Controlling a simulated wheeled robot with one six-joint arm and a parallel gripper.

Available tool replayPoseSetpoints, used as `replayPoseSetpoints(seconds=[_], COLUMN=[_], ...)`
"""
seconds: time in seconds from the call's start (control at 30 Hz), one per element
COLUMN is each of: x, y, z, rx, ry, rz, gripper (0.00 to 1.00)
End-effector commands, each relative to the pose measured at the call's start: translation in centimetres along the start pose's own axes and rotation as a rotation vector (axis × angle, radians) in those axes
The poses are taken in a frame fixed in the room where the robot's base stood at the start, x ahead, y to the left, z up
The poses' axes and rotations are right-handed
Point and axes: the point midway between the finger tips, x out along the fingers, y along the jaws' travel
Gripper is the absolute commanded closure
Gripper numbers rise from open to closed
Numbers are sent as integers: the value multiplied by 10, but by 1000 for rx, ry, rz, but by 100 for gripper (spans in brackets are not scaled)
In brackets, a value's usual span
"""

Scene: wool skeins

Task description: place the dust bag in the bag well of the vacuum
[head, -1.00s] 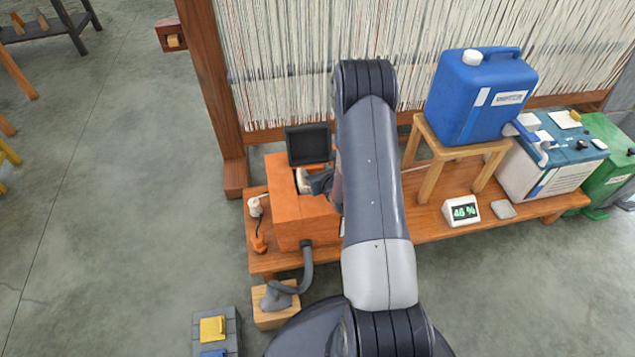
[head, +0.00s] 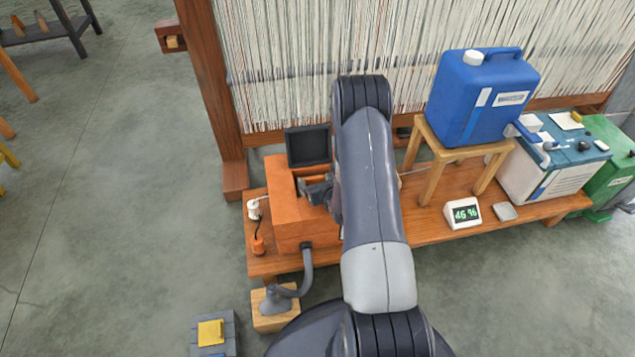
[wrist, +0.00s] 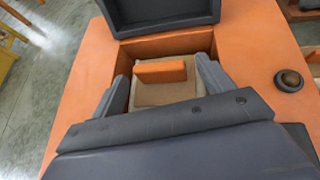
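The vacuum (head: 292,222) is an orange box on the low wooden bench, and its dark lid (head: 307,146) stands open at the back. The wrist view looks into its bag well (wrist: 150,48). The dust bag (wrist: 165,93), pale tan with an orange tab (wrist: 161,72), sits down inside the well. My gripper (wrist: 161,72) is over the well with its fingers apart, one on each side of the tab, with gaps to it. In the head view my gripper (head: 304,184) is at the well opening, and the bag is hidden there.
A blue canister (head: 482,97) stands on a wooden stool to the right. A display reading 46 % (head: 462,213) is on the bench (head: 425,222). The loom (head: 300,60) rises behind. A grey hose (head: 307,272) hangs at the vacuum's front.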

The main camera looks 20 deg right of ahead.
Motion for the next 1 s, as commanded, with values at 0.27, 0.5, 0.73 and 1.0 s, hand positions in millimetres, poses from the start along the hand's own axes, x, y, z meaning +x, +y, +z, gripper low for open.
replayPoseSetpoints(seconds=[0.27, 0.5, 0.73, 1.0], x=[-1, -30, -80, -116], y=[0, -1, -1, 0], z=[2, 4, 4, 3], rx=[0, 1, 2, 1], ry=[0, 2, 2, 1], rz=[0, -1, -2, -1], gripper=[24, 24, 24, 24])
